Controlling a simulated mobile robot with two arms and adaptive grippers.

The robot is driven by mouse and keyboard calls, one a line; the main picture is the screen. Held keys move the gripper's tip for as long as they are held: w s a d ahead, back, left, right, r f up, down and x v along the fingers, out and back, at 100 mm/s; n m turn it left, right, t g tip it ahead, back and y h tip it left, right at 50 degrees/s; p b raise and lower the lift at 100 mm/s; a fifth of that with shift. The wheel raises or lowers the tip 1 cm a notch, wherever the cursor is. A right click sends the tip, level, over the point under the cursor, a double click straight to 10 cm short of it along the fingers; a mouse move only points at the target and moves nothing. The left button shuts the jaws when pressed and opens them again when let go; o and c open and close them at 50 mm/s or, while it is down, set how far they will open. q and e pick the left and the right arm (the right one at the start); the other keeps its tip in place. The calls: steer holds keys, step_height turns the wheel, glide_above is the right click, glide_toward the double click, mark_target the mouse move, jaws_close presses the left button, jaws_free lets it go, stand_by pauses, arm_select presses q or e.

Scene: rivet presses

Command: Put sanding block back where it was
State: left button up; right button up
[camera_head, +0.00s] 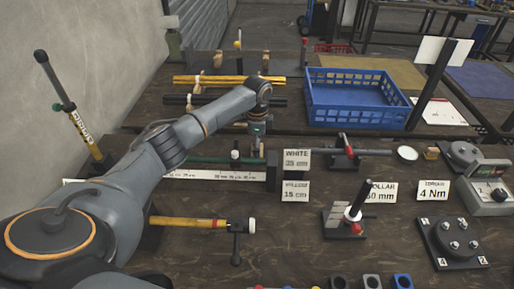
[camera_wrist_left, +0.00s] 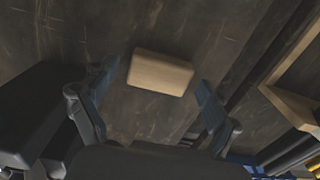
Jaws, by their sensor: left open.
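A tan wooden block (camera_wrist_left: 160,73), which looks like the sanding block, lies on the dark tabletop in the left wrist view. My left gripper (camera_wrist_left: 159,84) is open, its two fingers spread to either side of the block in that picture. A gap shows between each finger and the block, and the gripper looks empty. In the head view my left arm reaches over the table and its gripper (camera_head: 257,130) points down near the middle. The block beneath it cannot be made out there. My right gripper is not in view.
A blue crate (camera_head: 357,116) stands at the back. Yellow bars (camera_head: 230,79) lie in holders left of it. A ruler (camera_head: 215,176), a hammer-like tool (camera_head: 188,222), white labels (camera_head: 297,158) and a round fixture (camera_head: 453,238) crowd the table. Some bare tabletop lies at the front middle.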

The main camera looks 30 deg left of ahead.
arm_select(q)
step_height(320, 180, up, 12)
steer(key=shift+b, duration=0.3)
stand_by(0.5)
